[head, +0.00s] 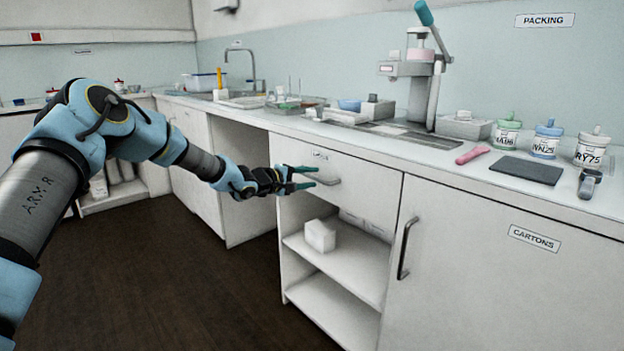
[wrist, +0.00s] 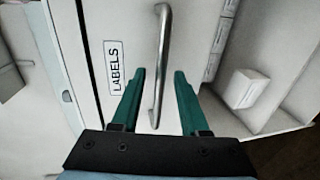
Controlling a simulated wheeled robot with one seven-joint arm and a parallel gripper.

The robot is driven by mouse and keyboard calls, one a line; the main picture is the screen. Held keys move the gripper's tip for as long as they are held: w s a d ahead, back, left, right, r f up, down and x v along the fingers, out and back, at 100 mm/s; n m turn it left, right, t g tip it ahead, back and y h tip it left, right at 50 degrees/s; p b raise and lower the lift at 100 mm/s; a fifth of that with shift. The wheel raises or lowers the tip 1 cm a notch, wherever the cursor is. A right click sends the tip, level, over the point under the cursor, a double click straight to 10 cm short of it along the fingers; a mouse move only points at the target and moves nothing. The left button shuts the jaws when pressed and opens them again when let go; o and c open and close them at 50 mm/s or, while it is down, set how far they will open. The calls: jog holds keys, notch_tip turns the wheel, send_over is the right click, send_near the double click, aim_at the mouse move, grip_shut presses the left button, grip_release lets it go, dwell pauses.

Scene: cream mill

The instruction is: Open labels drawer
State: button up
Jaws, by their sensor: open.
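The labels drawer (head: 345,173) is a white drawer front under the counter, and it looks shut in the head view. Its metal bar handle (wrist: 161,62) stands in front of the drawer face in the wrist view. The LABELS sign (wrist: 115,68) is on the drawer face beside the handle. My gripper (head: 308,178) has green fingers and is at the drawer front, by the handle. In the wrist view my gripper (wrist: 158,75) is open, with one finger on each side of the handle's lower part. I cannot tell whether the fingers touch the handle.
Below the drawer is an open shelf (head: 345,270) with a white box (head: 320,236) and more boxes behind. The cartons door (head: 500,270) with a vertical handle (head: 406,248) is to the right. The counter holds jars, a press and trays. The dark floor (head: 190,295) in front is clear.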

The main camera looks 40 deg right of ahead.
jog(key=shift+d+f, duration=0.1)
jog(key=shift+d, duration=0.45)
grip_shut()
dwell(1.1)
